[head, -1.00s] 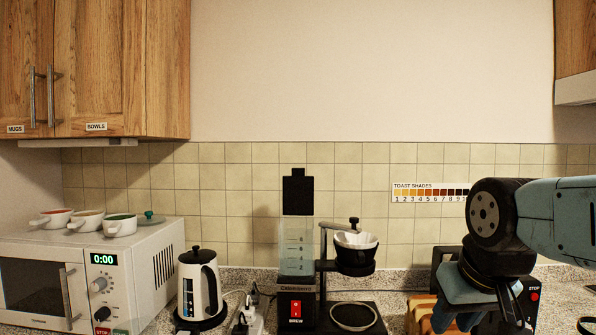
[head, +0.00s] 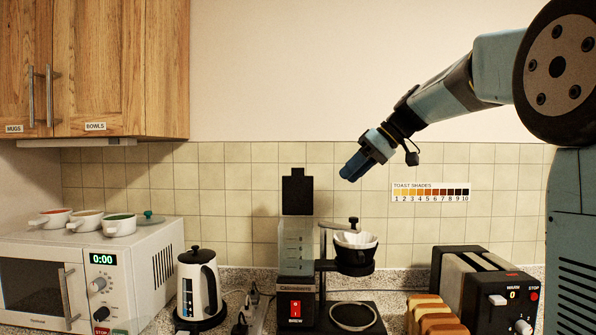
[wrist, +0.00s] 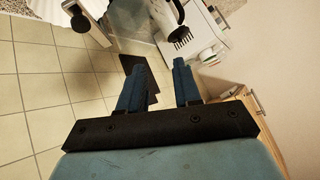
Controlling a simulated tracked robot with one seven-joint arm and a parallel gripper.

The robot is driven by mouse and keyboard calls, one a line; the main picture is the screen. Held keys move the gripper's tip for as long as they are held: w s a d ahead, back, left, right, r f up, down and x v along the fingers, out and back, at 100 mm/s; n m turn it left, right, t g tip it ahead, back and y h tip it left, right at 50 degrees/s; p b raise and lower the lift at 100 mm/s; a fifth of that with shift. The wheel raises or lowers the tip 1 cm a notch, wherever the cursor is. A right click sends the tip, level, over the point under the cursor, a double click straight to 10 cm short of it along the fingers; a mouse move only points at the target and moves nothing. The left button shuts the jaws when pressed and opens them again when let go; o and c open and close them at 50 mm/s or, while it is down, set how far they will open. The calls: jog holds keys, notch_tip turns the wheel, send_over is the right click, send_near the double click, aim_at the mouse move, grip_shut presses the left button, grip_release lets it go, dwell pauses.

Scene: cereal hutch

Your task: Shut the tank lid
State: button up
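The coffee maker's clear water tank (head: 296,245) stands in the middle of the head view, with level marks on its front. Its black tank lid (head: 298,192) stands upright, open, above the tank's back edge against the tiles. My gripper (head: 353,168) is in the air to the right of the lid and a little higher in the picture, pointing down and left, apart from it. In the wrist view my gripper (wrist: 157,82) has its two blue fingers spread with a gap between them. The dark lid (wrist: 148,78) shows beyond the fingers, partly hidden by the left one.
The filter basket (head: 355,250) with its knobbed arm stands right of the tank. A toaster (head: 480,290) with bread beside it is further right. A kettle (head: 200,285) and a microwave (head: 110,275) with bowls on top are left. The air above the tank is clear.

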aim_at(298, 169)
jog(key=shift+w+a+r+n+g+y, duration=0.55)
jog(key=shift+w+r+n+y, duration=1)
jog(key=shift+w, duration=2.2)
jog(key=shift+w+a+r+n+g+y, duration=0.5)
jog(key=shift+w+n+y, duration=0.45)
jog(key=shift+w+n, duration=2.1)
jog(key=shift+m, duration=0.8)
jog(key=x, duration=0.4)
jog(key=w+x, duration=0.1)
jog(key=x, duration=0.7)
jog(key=shift+w+a+f, duration=0.2)
jog(key=shift+a+f, duration=0.05)
jog(key=shift+a, duration=0.05)
grip_shut()
